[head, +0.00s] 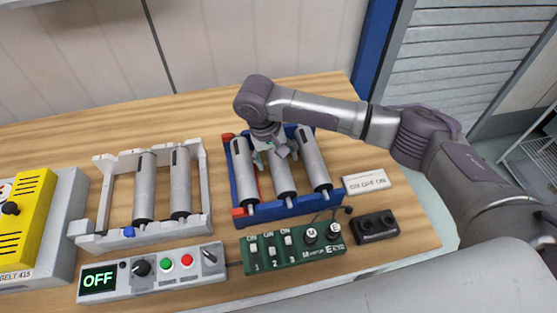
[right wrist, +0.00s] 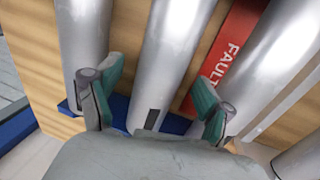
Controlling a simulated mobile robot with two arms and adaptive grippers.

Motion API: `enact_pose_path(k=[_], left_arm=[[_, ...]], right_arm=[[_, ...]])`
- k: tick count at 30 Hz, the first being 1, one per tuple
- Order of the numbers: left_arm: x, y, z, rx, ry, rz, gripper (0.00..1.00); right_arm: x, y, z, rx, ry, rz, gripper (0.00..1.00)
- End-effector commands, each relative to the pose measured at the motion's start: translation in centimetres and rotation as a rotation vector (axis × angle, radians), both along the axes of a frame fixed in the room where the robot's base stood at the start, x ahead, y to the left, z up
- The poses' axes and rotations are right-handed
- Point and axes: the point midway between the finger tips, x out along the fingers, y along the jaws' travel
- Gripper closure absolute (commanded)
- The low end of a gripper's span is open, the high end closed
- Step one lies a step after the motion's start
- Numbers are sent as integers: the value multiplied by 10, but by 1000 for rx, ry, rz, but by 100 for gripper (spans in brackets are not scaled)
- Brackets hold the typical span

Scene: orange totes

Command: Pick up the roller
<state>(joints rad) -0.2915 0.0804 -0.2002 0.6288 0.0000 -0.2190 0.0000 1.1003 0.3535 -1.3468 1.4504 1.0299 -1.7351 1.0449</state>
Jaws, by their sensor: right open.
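A blue rack (head: 285,208) on the table holds three grey rollers: a left one (head: 244,175), a middle one (head: 283,177) and a right one (head: 314,160). My right gripper (head: 274,150) is over the middle roller near its far end and points down. In the right wrist view, my open gripper (right wrist: 155,108) has its two teal-padded fingers on either side of the middle roller (right wrist: 178,55), with gaps between pads and roller. Whether the fingertips reach below the roller's top is unclear. My left gripper is not in view.
A white rack (head: 162,233) with two rollers stands left of the blue rack. A control box (head: 150,272) reading OFF and a green switch panel (head: 292,248) lie in front. A red FAULT strip (right wrist: 222,60) lies between rollers. Bare table (head: 400,210) shows at right.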

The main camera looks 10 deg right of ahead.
Motion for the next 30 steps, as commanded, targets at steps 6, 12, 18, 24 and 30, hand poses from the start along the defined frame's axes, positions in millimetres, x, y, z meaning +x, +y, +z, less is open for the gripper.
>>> enact_pose_path(k=[6,12,18,24,30], left_arm=[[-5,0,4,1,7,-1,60],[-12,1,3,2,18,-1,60],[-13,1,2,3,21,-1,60],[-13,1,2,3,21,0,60],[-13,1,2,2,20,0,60]], right_arm=[[-1,-4,-17,1,0,1,20],[-1,-4,-18,1,0,1,21],[-1,-3,-17,1,0,1,55],[-1,-4,-17,1,0,1,88],[0,-3,-16,1,-2,1,100]])
